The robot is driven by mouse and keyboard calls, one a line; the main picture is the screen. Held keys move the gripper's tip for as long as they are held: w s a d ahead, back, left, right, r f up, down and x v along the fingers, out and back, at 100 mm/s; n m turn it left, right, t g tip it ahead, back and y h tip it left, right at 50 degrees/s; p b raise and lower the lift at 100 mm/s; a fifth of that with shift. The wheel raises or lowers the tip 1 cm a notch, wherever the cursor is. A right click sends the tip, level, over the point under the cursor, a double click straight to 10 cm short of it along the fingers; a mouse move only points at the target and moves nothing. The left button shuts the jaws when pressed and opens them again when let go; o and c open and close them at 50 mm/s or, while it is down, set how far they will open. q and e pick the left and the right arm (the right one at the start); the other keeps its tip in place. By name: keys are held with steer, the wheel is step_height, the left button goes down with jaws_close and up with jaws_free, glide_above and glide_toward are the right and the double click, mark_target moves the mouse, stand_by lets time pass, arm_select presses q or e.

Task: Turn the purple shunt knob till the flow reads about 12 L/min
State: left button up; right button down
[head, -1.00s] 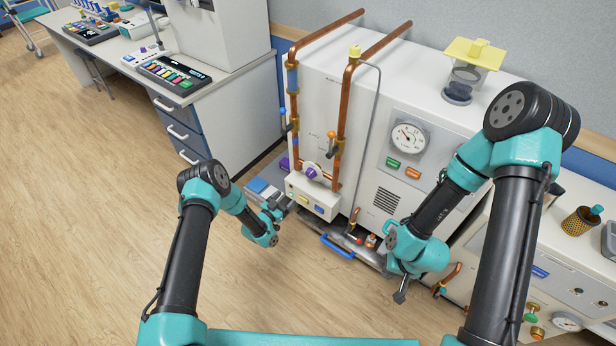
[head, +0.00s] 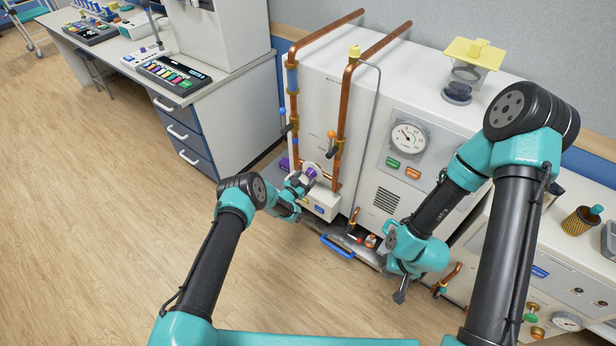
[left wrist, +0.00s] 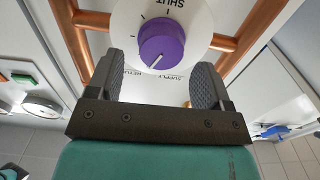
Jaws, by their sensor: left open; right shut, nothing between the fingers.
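The knob also shows in the head view (head: 311,172), partly beside my left gripper. My left gripper (left wrist: 160,85) is open, its two dark ribbed pads apart on either side of the knob's near edge, not closed on it. My right gripper (head: 400,297) is shut and empty, low in front of the white cabinet. I cannot read a flow value in these frames.
Copper pipes (head: 345,115) with an orange-handled valve (head: 331,135) rise around the knob's box. A round gauge (head: 408,137) with green and orange labels is on the white cabinet (head: 420,105). A blue handle (head: 337,247) sticks out low. Floor at left is clear.

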arm_select(q)
steer(key=shift+x, duration=1.15)
steer(key=shift+c, duration=0.5)
steer(key=c, duration=0.8)
